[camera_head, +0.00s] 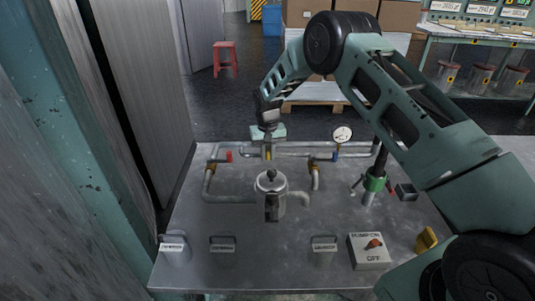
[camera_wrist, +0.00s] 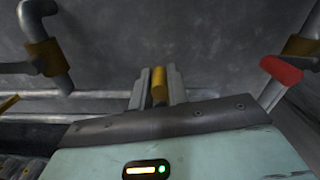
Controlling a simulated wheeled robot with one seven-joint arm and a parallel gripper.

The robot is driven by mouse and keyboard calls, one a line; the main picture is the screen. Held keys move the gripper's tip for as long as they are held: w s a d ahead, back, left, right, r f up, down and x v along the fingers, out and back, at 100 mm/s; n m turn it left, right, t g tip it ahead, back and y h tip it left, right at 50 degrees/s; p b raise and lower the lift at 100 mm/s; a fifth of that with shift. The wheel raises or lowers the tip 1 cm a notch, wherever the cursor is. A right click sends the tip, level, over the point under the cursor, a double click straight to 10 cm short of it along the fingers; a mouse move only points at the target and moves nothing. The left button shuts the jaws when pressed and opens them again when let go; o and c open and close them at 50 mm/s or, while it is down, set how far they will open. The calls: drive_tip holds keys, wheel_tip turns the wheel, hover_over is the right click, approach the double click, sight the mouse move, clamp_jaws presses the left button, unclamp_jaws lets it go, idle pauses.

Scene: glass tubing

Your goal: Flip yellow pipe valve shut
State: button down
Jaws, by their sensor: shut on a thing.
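The yellow valve handle (camera_wrist: 159,86) stands between the two fingers of my gripper (camera_wrist: 156,88) in the wrist view. The fingers are shut on it, one on each side. In the head view my gripper (camera_head: 268,150) points down at the pipes behind the silver tank, and a bit of the yellow handle (camera_head: 269,156) shows below it. The valve body under the handle is mostly hidden by my gripper.
A red-handled valve (camera_head: 228,156) is left of my gripper, and a brass fitting (camera_head: 312,161) is to its right. A gauge (camera_head: 342,134) stands behind. The silver tank (camera_head: 271,185) is in front. A pump switch box (camera_head: 370,252) sits at the table's front right.

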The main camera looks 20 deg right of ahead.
drive_tip(key=c, duration=1.3)
unclamp_jaws()
drive_tip(key=shift+d, duration=0.1)
drive_tip(key=shift+c, duration=0.2)
wheel_tip(320, 180, up, 17)
drive_tip(key=shift+r, duration=0.2)
drive_tip(key=s+a+r+n+p, duration=0.2)
drive_tip(key=s+a+r, duration=0.2)
drive_tip(key=s+a, duration=0.3)
drive_tip(key=s+a+r+n+y+p, duration=0.15)
drive_tip(key=s+a+r, duration=0.25)
drive_tip(key=s, duration=0.5)
drive_tip(key=s+a+r+n+p, duration=0.2)
drive_tip(key=s+a+r, duration=0.2)
drive_tip(key=s+a, duration=0.3)
drive_tip(key=s+d+n+p, duration=0.1)
drive_tip(key=s+n, duration=0.1)
drive_tip(key=s, duration=0.9)
drive_tip(key=s+d+n+p, duration=0.2)
drive_tip(key=s, duration=0.9)
drive_tip(key=shift+s+d+r+h, duration=0.2)
drive_tip(key=shift+d+r+h, duration=0.05)
drive_tip(key=shift+r+h, duration=0.2)
